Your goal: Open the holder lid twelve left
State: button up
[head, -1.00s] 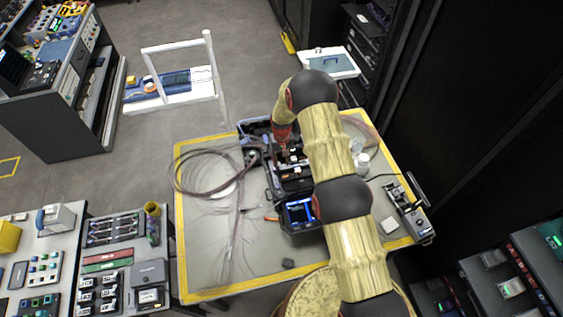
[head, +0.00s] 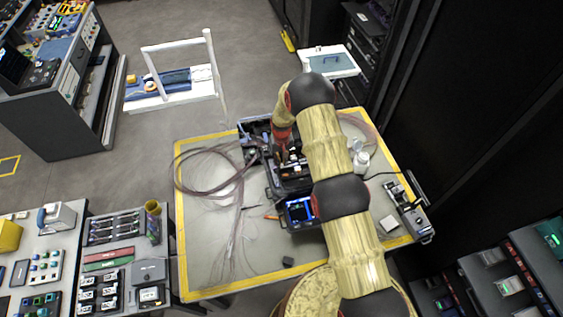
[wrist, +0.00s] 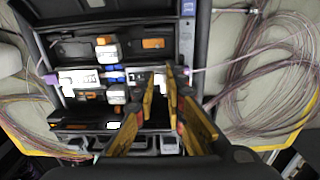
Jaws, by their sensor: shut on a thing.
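The fusion splicer (head: 290,178) sits open on the yellow-edged table, its blue screen (head: 299,211) facing the near side. In the wrist view its dark body (wrist: 75,135) holds white holder parts (wrist: 85,78) on either side of a blue middle piece (wrist: 115,74). Purple-tipped fibre leads run out at both sides. My gripper (wrist: 174,73) reaches down to the holder on the picture's right in the wrist view. Its fingers are nearly together, shut on the holder lid (wrist: 160,82), a small white part mostly hidden by them. How far the lid is tilted I cannot tell.
Coiled fibre (head: 208,172) spreads over the table's left part and more loose fibre (wrist: 262,70) lies right in the wrist view. A white bottle (head: 361,161) and a grey device (head: 405,210) stand on the table's right.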

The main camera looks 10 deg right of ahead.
grip_shut()
jog(key=shift+w+f+b, duration=0.1)
jog(key=shift+w+b, duration=0.05)
jog(key=shift+b, duration=0.6)
jog(key=shift+w+g+b, duration=0.1)
jog(key=shift+g+b, duration=0.3)
jog(key=shift+b, duration=0.1)
jog(key=g+b, duration=0.1)
jog(key=b, duration=0.2)
jog(key=g+b, duration=0.1)
jog(key=b, duration=0.2)
jog(key=shift+w+f+g, duration=0.15)
jog(key=shift+w+g, duration=0.25)
jog(key=g+b, duration=0.1)
jog(key=b, duration=0.3)
jog(key=shift+w+g, duration=0.25)
jog(key=shift+g, duration=0.15)
jog(key=shift+r+g+b, duration=0.35)
jog(key=shift+g+b, duration=0.05)
jog(key=shift+b, duration=0.35)
